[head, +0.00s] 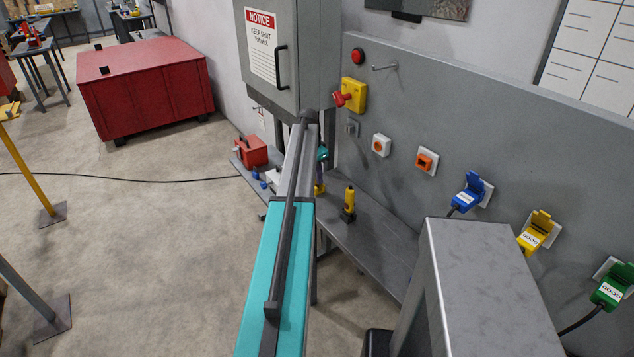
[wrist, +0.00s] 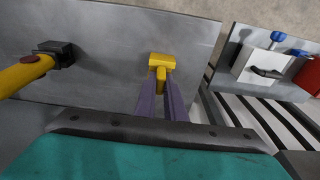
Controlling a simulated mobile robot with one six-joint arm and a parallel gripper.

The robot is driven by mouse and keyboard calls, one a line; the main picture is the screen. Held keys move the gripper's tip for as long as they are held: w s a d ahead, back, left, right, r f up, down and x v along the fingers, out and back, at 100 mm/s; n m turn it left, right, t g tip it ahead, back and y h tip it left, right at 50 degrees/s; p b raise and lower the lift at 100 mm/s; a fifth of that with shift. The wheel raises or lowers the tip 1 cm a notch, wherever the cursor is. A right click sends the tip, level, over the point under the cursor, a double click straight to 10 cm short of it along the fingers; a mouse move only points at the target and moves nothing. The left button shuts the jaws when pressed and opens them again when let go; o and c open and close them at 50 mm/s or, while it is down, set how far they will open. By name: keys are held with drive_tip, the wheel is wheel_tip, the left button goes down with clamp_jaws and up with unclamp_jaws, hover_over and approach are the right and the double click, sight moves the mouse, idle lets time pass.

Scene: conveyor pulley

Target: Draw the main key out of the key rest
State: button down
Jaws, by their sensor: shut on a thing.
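The main key (wrist: 162,62) is a small yellow piece with a wide head and a narrow stem, over the grey shelf in the wrist view. My gripper (wrist: 164,92) is shut on it, with its purple fingers on either side of the stem. In the head view my gripper (head: 320,175) points down to the shelf below the grey cabinet, and a bit of yellow (head: 319,189) shows at its tips. I cannot make out the key rest apart from the key, nor whether the key is still seated in it.
A yellow handheld tool (head: 349,198) stands in a black holder on the grey shelf (head: 375,238), right of my gripper. A red box (head: 251,151) and blue items lie left. The wall panel carries a yellow switch with a red handle (head: 351,95) and several sockets.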

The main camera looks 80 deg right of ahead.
drive_tip(key=shift+r+p, duration=0.35)
drive_tip(key=shift+r, duration=0.35)
idle(0.9)
drive_tip(key=shift+r+p, duration=1.4)
drive_tip(key=shift+r, duration=1.65)
